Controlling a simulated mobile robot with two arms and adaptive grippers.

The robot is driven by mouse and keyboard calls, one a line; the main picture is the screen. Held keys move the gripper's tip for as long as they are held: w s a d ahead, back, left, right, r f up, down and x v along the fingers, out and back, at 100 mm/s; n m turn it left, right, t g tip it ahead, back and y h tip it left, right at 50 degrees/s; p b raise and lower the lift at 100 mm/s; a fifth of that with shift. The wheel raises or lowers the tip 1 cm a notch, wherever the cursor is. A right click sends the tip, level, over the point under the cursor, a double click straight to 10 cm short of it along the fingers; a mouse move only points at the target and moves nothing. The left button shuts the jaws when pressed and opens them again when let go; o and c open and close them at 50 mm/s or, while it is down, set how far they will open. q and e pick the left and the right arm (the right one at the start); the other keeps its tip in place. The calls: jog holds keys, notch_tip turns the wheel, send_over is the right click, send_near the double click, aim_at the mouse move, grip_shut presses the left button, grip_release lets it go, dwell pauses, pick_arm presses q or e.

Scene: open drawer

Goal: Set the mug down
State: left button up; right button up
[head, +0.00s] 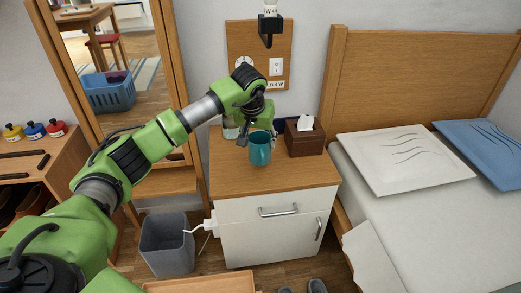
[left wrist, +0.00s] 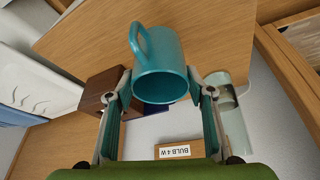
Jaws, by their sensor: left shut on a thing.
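I cannot tell whether the mug's base touches the wood. My right gripper is not in view.
A brown tissue box (head: 306,140) stands close right of the mug. A pale jar (head: 230,131) stands at the back left of the top. A bed (head: 410,220) is to the right.

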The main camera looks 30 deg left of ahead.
aim_at(260, 149)
pick_arm(q)
jog(key=f, duration=0.2)
jog(key=f+b, duration=0.1)
jog(key=shift+w+d+f, duration=0.15)
jog(key=shift+w+f, duration=0.1)
jog(key=shift+f, duration=0.15)
jog(key=o, duration=1.3)
jog(key=shift+f, duration=0.1)
